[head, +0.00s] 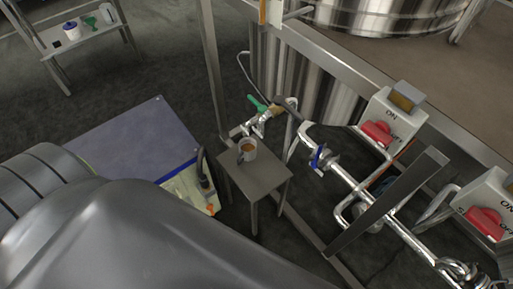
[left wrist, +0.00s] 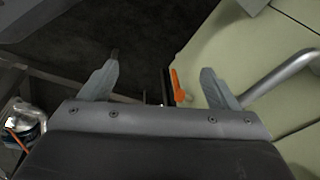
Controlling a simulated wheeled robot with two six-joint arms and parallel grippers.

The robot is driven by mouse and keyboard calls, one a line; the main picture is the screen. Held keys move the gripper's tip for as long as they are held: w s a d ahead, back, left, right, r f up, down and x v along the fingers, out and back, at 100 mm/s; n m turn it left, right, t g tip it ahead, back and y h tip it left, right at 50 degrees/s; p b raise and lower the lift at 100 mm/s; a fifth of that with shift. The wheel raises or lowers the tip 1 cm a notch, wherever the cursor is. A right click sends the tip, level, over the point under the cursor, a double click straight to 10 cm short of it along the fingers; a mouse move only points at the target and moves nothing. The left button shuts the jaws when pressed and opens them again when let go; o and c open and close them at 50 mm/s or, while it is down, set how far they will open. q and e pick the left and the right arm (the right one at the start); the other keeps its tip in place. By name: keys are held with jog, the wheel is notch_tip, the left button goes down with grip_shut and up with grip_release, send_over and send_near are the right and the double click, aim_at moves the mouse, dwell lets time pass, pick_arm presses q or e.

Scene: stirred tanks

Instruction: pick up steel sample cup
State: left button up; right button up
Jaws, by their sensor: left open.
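The steel sample cup (head: 247,151) stands upright on a small grey stand (head: 270,180) in the head view. It holds something brown, and its handle is on the left side. A tap with a green handle (head: 257,104) is just above and behind the cup in the picture. My left gripper (left wrist: 160,72) is open in the left wrist view, with nothing between its fingers. I cannot make out the cup in that view. In the head view a large grey link of mine fills the lower left, and the left gripper's fingers do not show. My right gripper is in neither view.
Steel pipework with a blue-handled valve (head: 322,158) runs right of the stand. Switch boxes with red knobs (head: 378,132) sit on the frame. A steel post (head: 212,70) rises behind the stand. A side table (head: 82,30) with small items is at far left.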

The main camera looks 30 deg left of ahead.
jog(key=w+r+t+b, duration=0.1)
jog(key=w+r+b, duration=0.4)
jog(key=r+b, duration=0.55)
pick_arm(q)
jog(key=w+r+m+t+b, duration=0.1)
jog(key=w+r+t, duration=0.6)
jog(key=w+r, duration=0.8)
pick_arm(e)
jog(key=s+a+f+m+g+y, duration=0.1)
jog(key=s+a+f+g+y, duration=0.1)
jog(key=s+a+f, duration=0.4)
pick_arm(q)
jog(key=t+h+b, duration=0.2)
jog(key=t+b, duration=0.2)
send_near(238, 158)
jog(key=x, duration=0.3)
jog(key=r+x, duration=0.1)
jog(key=x, duration=0.5)
jog(key=shift+w+a+r, duration=0.1)
jog(key=shift+w+r, duration=0.25)
jog(key=shift+w, duration=0.15)
jog(key=shift+t, duration=0.3)
jog(key=b+x, duration=0.1)
jog(key=x, duration=0.4)
jog(key=shift+w, duration=0.4)
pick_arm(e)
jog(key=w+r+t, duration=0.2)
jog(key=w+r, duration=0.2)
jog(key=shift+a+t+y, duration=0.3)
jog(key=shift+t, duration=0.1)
